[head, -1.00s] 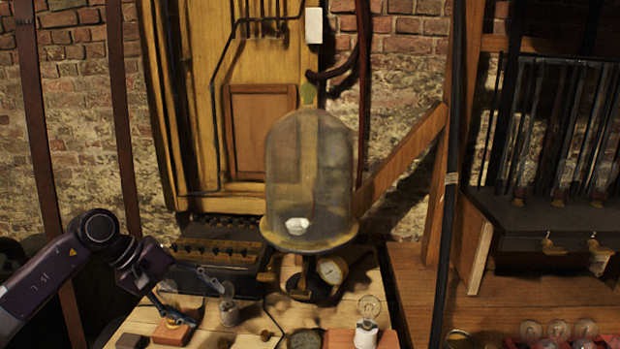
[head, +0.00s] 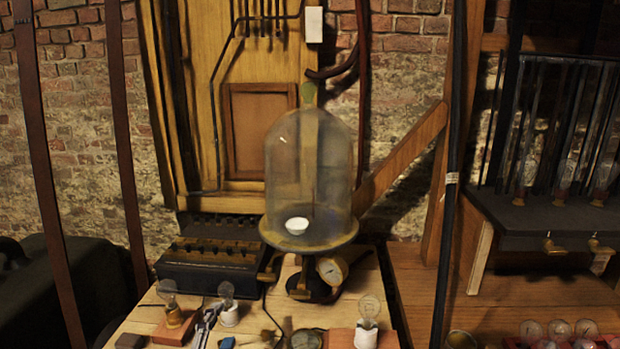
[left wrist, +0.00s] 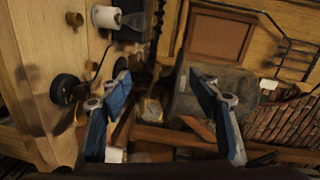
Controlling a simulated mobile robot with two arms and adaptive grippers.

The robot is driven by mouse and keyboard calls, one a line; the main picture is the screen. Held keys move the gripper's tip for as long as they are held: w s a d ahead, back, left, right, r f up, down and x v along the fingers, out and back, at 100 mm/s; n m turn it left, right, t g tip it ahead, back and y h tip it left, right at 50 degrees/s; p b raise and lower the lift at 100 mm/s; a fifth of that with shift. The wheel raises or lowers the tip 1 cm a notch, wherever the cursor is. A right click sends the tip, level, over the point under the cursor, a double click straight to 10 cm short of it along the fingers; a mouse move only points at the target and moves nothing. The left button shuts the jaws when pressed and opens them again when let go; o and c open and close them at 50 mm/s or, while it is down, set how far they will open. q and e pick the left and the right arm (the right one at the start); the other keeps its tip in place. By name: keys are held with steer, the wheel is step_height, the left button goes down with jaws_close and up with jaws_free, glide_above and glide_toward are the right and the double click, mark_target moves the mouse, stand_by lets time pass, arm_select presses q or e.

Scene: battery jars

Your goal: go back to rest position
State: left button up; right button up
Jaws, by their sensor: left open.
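My left gripper (head: 214,330) shows only as its fingertips at the bottom edge of the head view, in front of the table's bulbs. In the left wrist view its two blue-padded fingers (left wrist: 160,80) stand wide apart with nothing held between them. A clear bulb (head: 168,292) stands upright on an orange-brown block (head: 174,328) at the table's left, apart from the fingers. A second bulb (head: 227,294) stands in a white socket (head: 229,317) just right of it, close behind the fingers in the picture. My right gripper does not show.
Another bulb (head: 369,307) stands front right. A dark switch box (head: 210,265) lies back left. A rack (head: 550,215) stands right.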

arm_select(q)
steer(key=s+a+f+n+g+y, duration=0.2)
steer(key=s+a+f+n+g, duration=0.2)
steer(key=s+f+n+g, duration=0.7)
steer(key=s+d+f+n+g, duration=0.1)
steer(key=s+f, duration=0.3)
steer(key=s, duration=0.3)
steer(key=s+f+n+g+h, duration=0.1)
steer(key=s+f, duration=0.2)
steer(key=s, duration=0.3)
steer(key=s+d+f+n, duration=0.1)
steer(key=s+f+n, duration=0.1)
steer(key=s+f, duration=0.35)
steer(key=s+f+g, duration=0.1)
steer(key=s+f, duration=0.1)
steer(key=f, duration=1.1)
steer(key=s+f+g, duration=0.1)
steer(key=s+f, duration=0.1)
steer(key=f, duration=1)
steer(key=s+a+f+m, duration=0.1)
steer(key=s+a+f, duration=0.2)
steer(key=s+f, duration=1.1)
steer(key=s, duration=0.2)
steer(key=shift+s+a+f+g, duration=0.2)
steer(key=shift+s+f+g, duration=0.1)
steer(key=shift+f+g, duration=0.1)
